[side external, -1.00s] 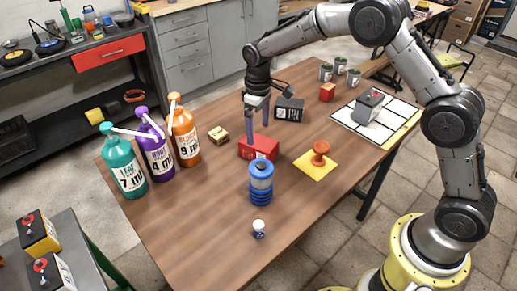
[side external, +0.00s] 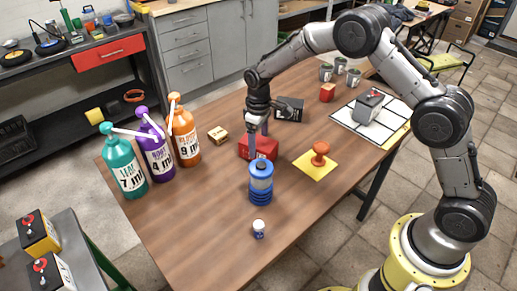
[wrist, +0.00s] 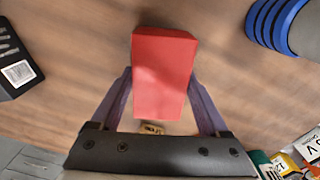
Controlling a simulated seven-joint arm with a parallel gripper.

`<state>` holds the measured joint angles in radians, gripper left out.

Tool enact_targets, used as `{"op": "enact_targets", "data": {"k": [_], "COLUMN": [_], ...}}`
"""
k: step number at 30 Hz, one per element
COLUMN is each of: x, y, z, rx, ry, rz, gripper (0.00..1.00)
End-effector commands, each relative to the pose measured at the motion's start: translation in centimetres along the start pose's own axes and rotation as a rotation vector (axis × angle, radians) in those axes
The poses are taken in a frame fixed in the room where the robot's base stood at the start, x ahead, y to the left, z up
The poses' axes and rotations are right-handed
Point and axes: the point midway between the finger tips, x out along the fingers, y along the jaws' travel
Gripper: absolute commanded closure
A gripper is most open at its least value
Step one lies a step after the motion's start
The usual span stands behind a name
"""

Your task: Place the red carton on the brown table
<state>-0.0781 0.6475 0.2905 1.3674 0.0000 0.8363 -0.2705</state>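The red carton (side external: 262,148) lies on the brown table (side external: 195,215) in the side external view, behind the blue ringed cylinder. It fills the upper middle of the wrist view (wrist: 162,75). My gripper (side external: 257,138) is lowered over it, pointing down. In the wrist view, the purple fingers of my gripper (wrist: 162,77) stand on either side of the carton, spread about as wide as it. They look open, with little gap; I cannot tell whether either touches. The carton still rests on the table.
A blue ringed cylinder (side external: 261,183) stands close in front. A black box (side external: 289,109) lies behind, and a small tan box (side external: 218,135) to the left. Several pump bottles line the left edge. A red knob on a yellow plate (side external: 319,158) sits right. The table's front left is clear.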

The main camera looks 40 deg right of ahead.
Motion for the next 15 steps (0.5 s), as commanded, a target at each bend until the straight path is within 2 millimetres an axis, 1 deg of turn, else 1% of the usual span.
{"op": "enact_targets", "data": {"k": [1,2,3,8,12,15], "x": [-0.02,-0.02,-0.03,-0.04,-0.05,-0.06], "y": [0.00,0.00,0.01,0.01,0.02,0.02], "z": [-0.01,-0.01,-0.01,-0.01,-0.01,-0.02], "rx": [0.000,0.000,0.000,0.000,0.000,0.000], "ry": [0.000,0.000,0.000,0.000,0.001,0.001], "rz": [0.000,0.000,0.000,0.000,0.000,0.000], "gripper": [0.32,0.38,0.45,0.74,0.99,1.00]}}
